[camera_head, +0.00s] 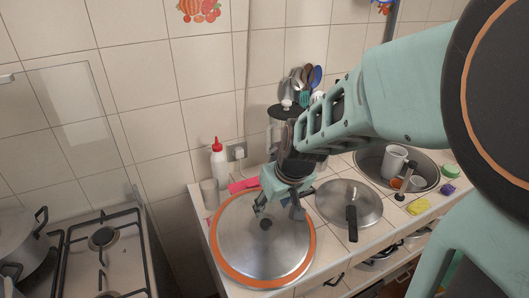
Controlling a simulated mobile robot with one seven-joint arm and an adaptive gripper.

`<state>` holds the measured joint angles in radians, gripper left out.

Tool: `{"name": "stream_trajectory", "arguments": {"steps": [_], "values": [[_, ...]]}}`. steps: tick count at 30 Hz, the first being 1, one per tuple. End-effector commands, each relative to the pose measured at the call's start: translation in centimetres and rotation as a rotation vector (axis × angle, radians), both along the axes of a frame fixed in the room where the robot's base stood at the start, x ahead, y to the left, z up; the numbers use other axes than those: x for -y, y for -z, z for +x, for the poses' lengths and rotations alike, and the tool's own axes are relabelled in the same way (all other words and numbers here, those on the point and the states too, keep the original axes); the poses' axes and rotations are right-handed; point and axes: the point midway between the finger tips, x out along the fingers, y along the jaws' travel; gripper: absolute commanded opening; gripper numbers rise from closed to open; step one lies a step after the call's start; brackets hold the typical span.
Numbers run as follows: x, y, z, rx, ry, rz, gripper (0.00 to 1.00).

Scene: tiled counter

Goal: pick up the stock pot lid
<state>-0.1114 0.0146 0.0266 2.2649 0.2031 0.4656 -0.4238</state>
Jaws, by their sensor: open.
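A large round silver lid (240,255) with an orange rim and a dark central knob (266,224) lies on the tiled counter; it looks like the stock pot lid. My gripper (278,212) is open and points down over the far part of this lid, with its fingers close to the knob. Nothing shows between the fingers. I cannot tell the exact height of the fingertips above the lid. The gripper and wrist hide part of the lid's far right rim.
A silver pan or lid (338,193) with a black handle lies just right. Behind stand a white bottle with red cap (218,160) and a utensil holder. A sink (372,160) with a mug (394,161) is at right. A stove (105,262) with a pot (18,240) is at left.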

Motion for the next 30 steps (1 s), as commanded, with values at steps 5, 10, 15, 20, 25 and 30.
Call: {"name": "stream_trajectory", "arguments": {"steps": [5,10,15,20,25,30], "values": [[-0.6,1.1,-1.0,-0.027,0.003,0.004,0.45],[-1.0,3.5,-0.4,-0.03,0.002,0.005,0.45],[-1.3,5.6,0.5,-0.027,0.003,0.004,0.45],[-1.4,6.2,0.9,-0.025,0.003,0.005,0.45],[-1.4,8.0,1.2,-0.027,0.002,0.003,0.45],[-1.6,10.5,1.9,-0.027,0.001,0.003,0.45]]}}
